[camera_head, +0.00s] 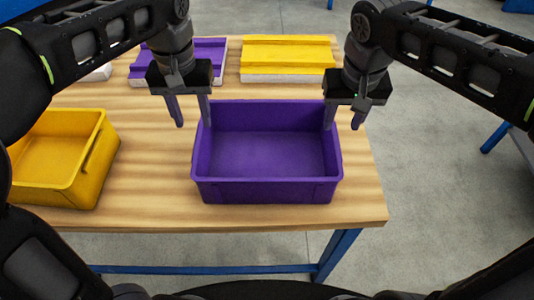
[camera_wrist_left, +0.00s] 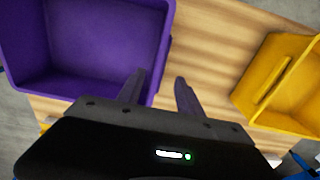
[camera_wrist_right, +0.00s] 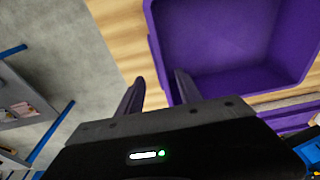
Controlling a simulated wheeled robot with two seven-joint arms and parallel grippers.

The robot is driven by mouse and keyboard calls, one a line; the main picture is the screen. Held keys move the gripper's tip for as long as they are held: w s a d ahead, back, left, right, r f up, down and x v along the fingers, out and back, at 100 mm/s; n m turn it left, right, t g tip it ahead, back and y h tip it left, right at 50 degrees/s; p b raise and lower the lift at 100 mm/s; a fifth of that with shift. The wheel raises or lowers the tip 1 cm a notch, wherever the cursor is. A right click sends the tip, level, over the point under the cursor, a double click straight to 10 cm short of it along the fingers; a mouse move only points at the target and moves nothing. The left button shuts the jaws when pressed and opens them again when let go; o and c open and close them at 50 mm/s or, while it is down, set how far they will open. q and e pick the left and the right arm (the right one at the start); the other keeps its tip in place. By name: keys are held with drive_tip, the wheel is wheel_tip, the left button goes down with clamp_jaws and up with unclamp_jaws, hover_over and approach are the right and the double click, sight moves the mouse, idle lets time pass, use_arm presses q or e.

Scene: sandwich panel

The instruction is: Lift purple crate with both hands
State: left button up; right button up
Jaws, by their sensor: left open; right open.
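The purple crate (camera_head: 265,190) is empty and sits upright on the wooden table near its front right. My left gripper (camera_head: 189,122) is open at the crate's back left, with one finger at the left wall and one outside it. My right gripper (camera_head: 343,126) is open at the back right, its fingers on either side of the right wall. The left wrist view shows the crate (camera_wrist_left: 90,45) and the open left fingers (camera_wrist_left: 158,90). The right wrist view shows the crate (camera_wrist_right: 220,45) and the open right fingers (camera_wrist_right: 158,92). I cannot tell whether any finger touches the crate.
A yellow crate (camera_head: 75,185) stands on the table (camera_head: 160,205) to the left. A purple panel (camera_head: 212,52) and a yellow panel (camera_head: 288,55) lie behind on pale bases. Bare wood lies between the two crates. The table's right edge is close to the purple crate.

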sight(198, 140)
use_arm(q)
drive_tip(key=shift+f, duration=3.6)
use_arm(e)
drive_tip(key=shift+w+f, duration=0.15)
drive_tip(key=shift+f, duration=1)
drive_tip(key=shift+w+f, duration=0.2)
drive_tip(key=shift+f, duration=1)
drive_tip(key=shift+w+f, duration=0.15)
drive_tip(key=shift+f, duration=1)
use_arm(q)
drive_tip(key=shift+c, duration=0.2)
use_arm(e)
drive_tip(key=shift+c, duration=0.2)
use_arm(q)
clamp_jaws()
use_arm(e)
clamp_jaws()
use_arm(q)
drive_tip(key=shift+r, duration=0.1)
